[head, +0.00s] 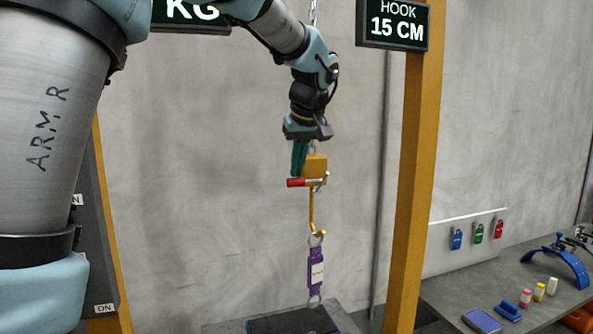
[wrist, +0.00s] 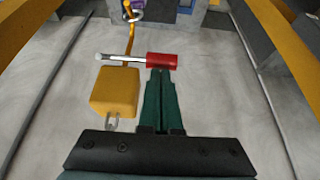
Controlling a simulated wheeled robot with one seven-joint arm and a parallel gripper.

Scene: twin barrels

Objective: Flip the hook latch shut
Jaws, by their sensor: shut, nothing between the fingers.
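The hook (head: 311,210) hangs below a yellow block (head: 315,170) on a chain. It also shows in the wrist view (wrist: 130,38), beyond the block (wrist: 115,90). The latch is a silver bar (wrist: 120,58) with a red grip (wrist: 161,61). In the head view the red grip (head: 298,182) points left, and the bar lies roughly level across the block's lower part. A purple tag (head: 316,268) hangs from the hook by a ring. My gripper (head: 299,172) is shut and empty. Its green fingertips (wrist: 160,74) are right at the red grip; I cannot tell whether they touch it.
A yellow post (head: 409,180) with a "HOOK 15 CM" sign (head: 393,23) stands right of the hook. A dark platform (head: 290,320) lies below the tag. A bench (head: 450,297) at right holds small items, with padlocks on a board behind.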

